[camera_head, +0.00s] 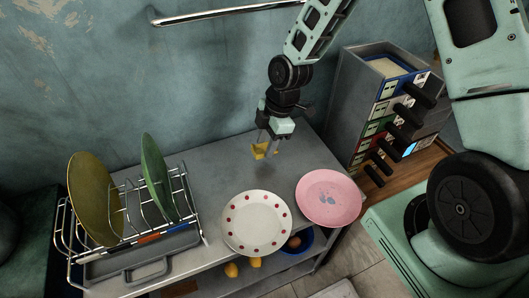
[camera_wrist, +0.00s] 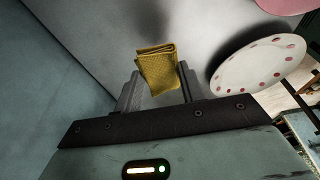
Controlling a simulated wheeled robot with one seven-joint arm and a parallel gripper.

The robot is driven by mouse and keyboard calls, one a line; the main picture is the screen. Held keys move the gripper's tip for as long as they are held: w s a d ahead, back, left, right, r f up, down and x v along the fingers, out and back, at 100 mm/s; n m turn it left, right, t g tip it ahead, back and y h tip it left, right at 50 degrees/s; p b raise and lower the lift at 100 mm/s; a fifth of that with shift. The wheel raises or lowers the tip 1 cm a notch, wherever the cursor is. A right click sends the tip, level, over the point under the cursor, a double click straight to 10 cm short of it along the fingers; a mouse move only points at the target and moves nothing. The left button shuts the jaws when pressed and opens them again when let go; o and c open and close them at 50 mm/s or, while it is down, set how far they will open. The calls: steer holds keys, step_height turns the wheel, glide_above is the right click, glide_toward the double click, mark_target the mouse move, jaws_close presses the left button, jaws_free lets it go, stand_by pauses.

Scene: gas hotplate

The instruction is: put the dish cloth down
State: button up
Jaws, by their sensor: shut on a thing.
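The dish cloth is a small folded yellow cloth (camera_head: 259,151). It also shows in the wrist view (camera_wrist: 158,68), between the two fingers. My gripper (camera_head: 267,146) is shut on the cloth, pointing down near the back of the grey counter (camera_head: 214,161). The cloth appears held above the counter; the exact gap is hard to tell. In the wrist view my gripper (camera_wrist: 160,88) has a finger on each side of the cloth, and the cloth's far end sticks out past the fingertips.
A white plate with red dots (camera_head: 256,223) and a pink plate (camera_head: 328,198) are in front of my gripper. A dish rack (camera_head: 137,213) with a yellow plate (camera_head: 95,199) and a green plate (camera_head: 155,175) stands left. A drawer unit (camera_head: 350,100) stands right. Counter between rack and gripper is clear.

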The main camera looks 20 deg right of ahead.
mark_target(267, 161)
steer(key=shift+f, duration=2.2)
steer(key=shift+f, duration=0.2)
steer(key=o, duration=0.9)
steer(key=shift+r, duration=0.1)
steer(key=v, duration=1.2)
steer(key=s+a+r+m+h, duration=0.1)
steer(key=s+a+r+m, duration=0.2)
steer(key=s, duration=0.4)
steer(key=s+a+r+m, duration=0.3)
steer(key=s+r+m, duration=0.1)
steer(key=s, duration=0.4)
steer(key=s+a+r+m+h, duration=0.1)
steer(key=s+a+r+m, duration=0.2)
steer(key=s, duration=0.5)
steer(key=shift+s+a+r+h, duration=0.15)
steer(key=shift+a+r, duration=0.15)
steer(key=shift+r, duration=0.25)
steer(key=shift+w+a+r+h, duration=0.15)
steer(key=shift+a+r, duration=0.1)
steer(key=shift+r, duration=0.3)
